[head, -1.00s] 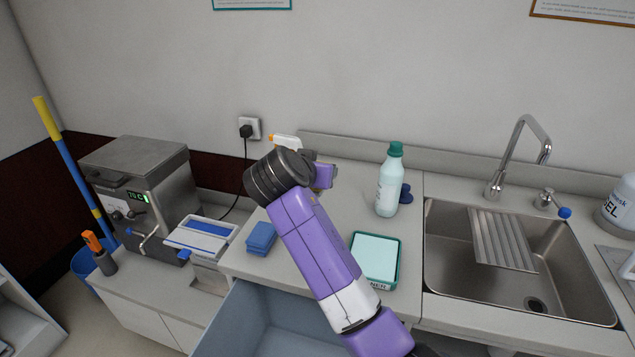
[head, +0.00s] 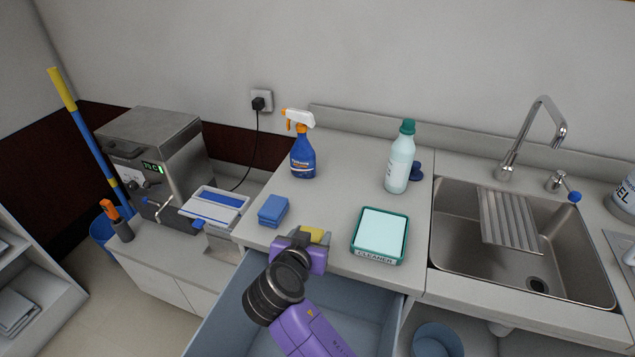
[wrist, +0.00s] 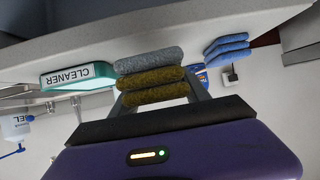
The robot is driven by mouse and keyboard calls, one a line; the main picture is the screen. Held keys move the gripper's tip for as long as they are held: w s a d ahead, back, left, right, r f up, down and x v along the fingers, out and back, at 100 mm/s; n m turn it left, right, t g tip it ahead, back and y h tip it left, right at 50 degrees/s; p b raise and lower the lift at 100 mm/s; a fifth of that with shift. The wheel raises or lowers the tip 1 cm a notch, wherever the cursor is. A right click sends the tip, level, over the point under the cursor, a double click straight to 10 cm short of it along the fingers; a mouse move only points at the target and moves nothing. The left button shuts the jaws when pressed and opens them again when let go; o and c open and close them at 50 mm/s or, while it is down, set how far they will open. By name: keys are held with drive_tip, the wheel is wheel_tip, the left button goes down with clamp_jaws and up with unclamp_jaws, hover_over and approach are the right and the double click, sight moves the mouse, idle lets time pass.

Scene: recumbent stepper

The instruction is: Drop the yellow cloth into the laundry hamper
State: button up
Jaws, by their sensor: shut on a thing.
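My gripper (head: 308,243) is shut on a folded yellow cloth (head: 314,234), near the counter's front edge. In the wrist view the cloth (wrist: 155,86) sits between my fingers (wrist: 160,97) as a layered stack, with a grey layer against its upper side in the picture. I cannot tell whether the grey layer is part of it. A large open blue-grey container (head: 232,312) is below the counter front, partly hidden by my arm. It may be the laundry hamper or a drawer; I cannot tell which.
Blue folded cloths (head: 272,211), a blue spray bottle (head: 303,157), a green-capped bottle (head: 399,160) and a cleaner tray (head: 381,236) stand on the counter. A sink (head: 530,250) is at right. A round blue bin (head: 438,341) is below it. A steel machine (head: 155,150) is at left.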

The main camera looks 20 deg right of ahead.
drive_tip(key=s+a+f, duration=0.2)
drive_tip(key=s+f, duration=0.2)
drive_tip(key=s, duration=0.5)
drive_tip(key=shift+m+g+h, duration=0.3)
drive_tip(key=shift+m+h, duration=0.2)
drive_tip(key=f+b, duration=0.2)
drive_tip(key=f, duration=0.1)
drive_tip(key=f+b, duration=0.1)
drive_tip(key=f, duration=0.1)
drive_tip(key=shift+w+d+f, duration=0.15)
drive_tip(key=shift+w+d, duration=0.1)
drive_tip(key=shift+w, duration=0.1)
drive_tip(key=o, duration=1.6)
drive_tip(key=shift+c, duration=0.2)
drive_tip(key=b+v, duration=0.1)
drive_tip(key=v, duration=0.7)
